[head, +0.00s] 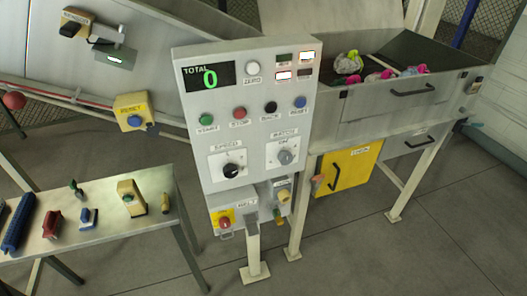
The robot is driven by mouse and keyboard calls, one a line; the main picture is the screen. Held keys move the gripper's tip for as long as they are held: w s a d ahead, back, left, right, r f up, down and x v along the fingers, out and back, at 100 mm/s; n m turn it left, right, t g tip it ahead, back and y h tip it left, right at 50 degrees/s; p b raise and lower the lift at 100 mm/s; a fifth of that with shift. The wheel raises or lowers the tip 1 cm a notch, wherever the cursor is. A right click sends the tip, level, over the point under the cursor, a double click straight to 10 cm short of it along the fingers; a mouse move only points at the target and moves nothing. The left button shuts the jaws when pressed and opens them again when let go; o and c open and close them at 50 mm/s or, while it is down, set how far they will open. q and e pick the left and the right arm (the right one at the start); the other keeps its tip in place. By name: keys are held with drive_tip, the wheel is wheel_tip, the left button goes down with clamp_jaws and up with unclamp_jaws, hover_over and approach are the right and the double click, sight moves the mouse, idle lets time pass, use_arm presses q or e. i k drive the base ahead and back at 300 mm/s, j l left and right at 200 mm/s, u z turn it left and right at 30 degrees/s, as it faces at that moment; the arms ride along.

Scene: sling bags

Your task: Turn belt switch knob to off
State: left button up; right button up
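A grey control panel (245,115) stands upright in the middle of the head view. A black knob (231,170) under a label like SPEED and a grey knob (285,157) under a label like BATCH sit low on its face. Below the panel is a small grey box with a cream knob-like part (284,196); its lettering is too small to read. Neither of my grippers is in view, and nothing touches the panel.
A metal table (100,222) with tools and brushes stands at left. A bin (410,97) with colourful items stands at right, above a yellow door (347,170). Floor in front is clear.

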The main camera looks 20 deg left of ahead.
sight(225, 223)
drive_tip(key=u, duration=1.05)
